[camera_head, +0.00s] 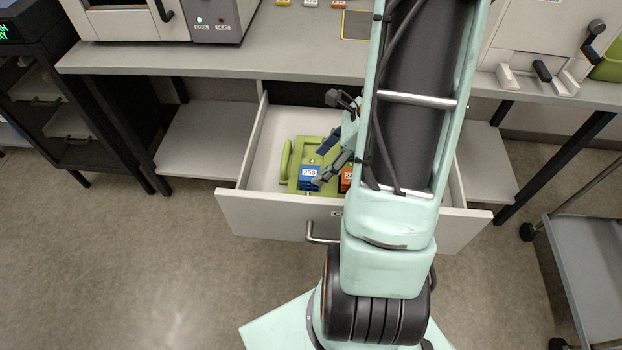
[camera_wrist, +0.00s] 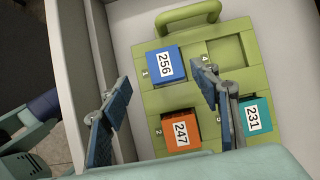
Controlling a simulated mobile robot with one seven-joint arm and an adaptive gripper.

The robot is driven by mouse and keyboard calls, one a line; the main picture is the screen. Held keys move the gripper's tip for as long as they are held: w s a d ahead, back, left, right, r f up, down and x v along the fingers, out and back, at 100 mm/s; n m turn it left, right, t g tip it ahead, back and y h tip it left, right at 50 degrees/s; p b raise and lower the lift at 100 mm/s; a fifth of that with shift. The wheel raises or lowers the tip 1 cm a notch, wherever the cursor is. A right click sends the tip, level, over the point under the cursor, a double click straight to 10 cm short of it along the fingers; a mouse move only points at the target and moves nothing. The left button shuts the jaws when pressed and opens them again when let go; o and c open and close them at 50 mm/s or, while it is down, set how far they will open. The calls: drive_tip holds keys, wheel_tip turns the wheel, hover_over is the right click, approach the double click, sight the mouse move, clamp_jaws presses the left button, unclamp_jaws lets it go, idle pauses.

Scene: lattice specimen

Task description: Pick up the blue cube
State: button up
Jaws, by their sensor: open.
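The blue cube (camera_wrist: 165,64), labelled 256, sits in a compartment of a green tray (camera_wrist: 190,38) in the wrist view. In the head view, the blue cube (camera_head: 309,174) shows at the tray's front left, inside an open drawer. My gripper (camera_wrist: 161,80) is open and empty. In the wrist view its two fingers are spread, with the cube appearing between the fingertips near the picture's top. No contact with the cube is visible. In the head view, my gripper (camera_head: 324,163) is over the tray beside the cube, and my arm hides the tray's right part.
An orange cube (camera_wrist: 183,131) labelled 247 and a teal cube (camera_wrist: 256,117) labelled 231 sit in other tray compartments. One compartment (camera_wrist: 227,52) is empty. The drawer front (camera_head: 270,215) and walls surround the tray. The bench top (camera_head: 290,50) overhangs behind.

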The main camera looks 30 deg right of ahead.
sight(310, 173)
drive_tip(key=x, duration=0.3)
drive_tip(key=b+x, duration=0.1)
drive_tip(key=x, duration=0.3)
drive_tip(key=shift+w+d, duration=0.2)
drive_tip(key=shift+d, duration=0.05)
drive_tip(key=c, duration=1.2)
